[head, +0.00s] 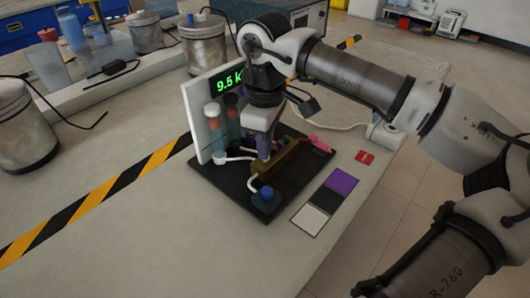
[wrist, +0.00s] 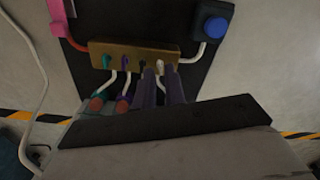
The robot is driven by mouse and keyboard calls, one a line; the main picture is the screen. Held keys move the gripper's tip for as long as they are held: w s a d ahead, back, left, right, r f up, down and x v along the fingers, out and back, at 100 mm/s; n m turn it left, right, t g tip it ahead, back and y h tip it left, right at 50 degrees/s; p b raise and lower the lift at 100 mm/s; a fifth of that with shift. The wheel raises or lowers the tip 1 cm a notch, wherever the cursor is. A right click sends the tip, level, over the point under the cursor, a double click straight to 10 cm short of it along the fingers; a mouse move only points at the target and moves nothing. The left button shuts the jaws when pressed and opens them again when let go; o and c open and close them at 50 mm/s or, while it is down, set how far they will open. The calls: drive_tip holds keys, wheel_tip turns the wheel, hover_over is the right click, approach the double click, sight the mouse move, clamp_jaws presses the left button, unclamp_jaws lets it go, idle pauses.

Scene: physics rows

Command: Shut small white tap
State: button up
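A brass block (wrist: 130,54) on a black board carries a row of small coloured taps, which includes a green tap (wrist: 106,61) and a purple tap (wrist: 125,62). The small white tap (wrist: 161,67) is toward the right end of the row. My gripper (wrist: 161,76) points down at the block, its two purple-grey fingers a little apart. The white tap shows at the gap between the fingertips; I cannot tell whether they touch it. In the head view my gripper (head: 264,157) is over the brass block (head: 277,165), and the white tap cannot be made out.
A blue knob (head: 266,193) is at the board's front corner and a pink part (head: 318,144) at its right. A white panel (head: 197,123) with a green display stands behind. White tubes run close to my fingers. Metal cans (head: 204,44) stand farther back. The front left table is clear.

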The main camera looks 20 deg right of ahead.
drive_tip(key=shift+r+p, duration=1.3)
drive_tip(key=shift+r, duration=1.6)
